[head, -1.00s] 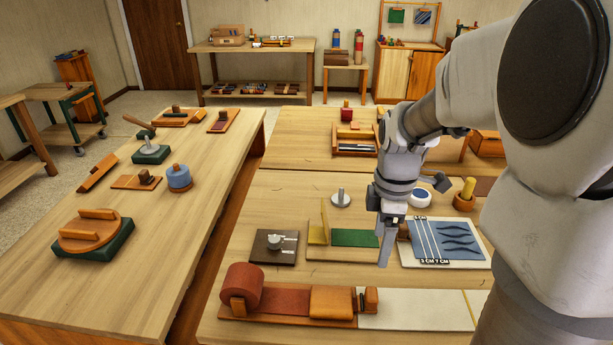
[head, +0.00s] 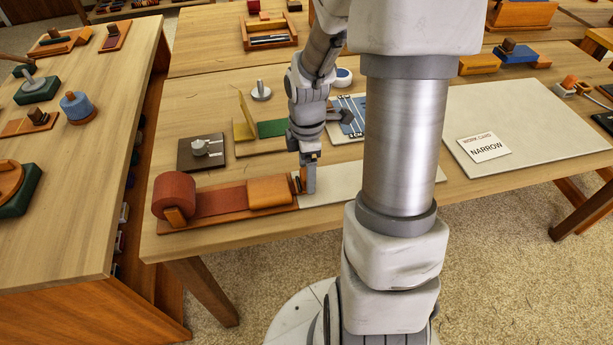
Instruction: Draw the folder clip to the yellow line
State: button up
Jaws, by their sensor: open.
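A roll of red-brown cloth (head: 174,196) stands at the left end of a long wooden board. Its strip (head: 222,202) runs right into an orange folder block (head: 270,191). A small dark and orange clip (head: 296,182) is at the folder's right end, partly hidden by my gripper. My gripper (head: 309,190) is open and points down beside the clip, at the start of the white strip (head: 330,187). Whether it touches the clip or has it between its fingers I cannot tell. My arm hides part of the white strip, and I see no yellow line in this view.
Behind the board are a dark plate (head: 200,152) with a metal piece, a green and yellow fixture (head: 272,128) and a ruled blue board (head: 351,115). A pale mat (head: 525,120) with a NARROW work card (head: 484,148) lies right. The table's front edge is close.

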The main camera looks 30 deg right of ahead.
jog(key=shift+f, duration=0.7)
grip_shut()
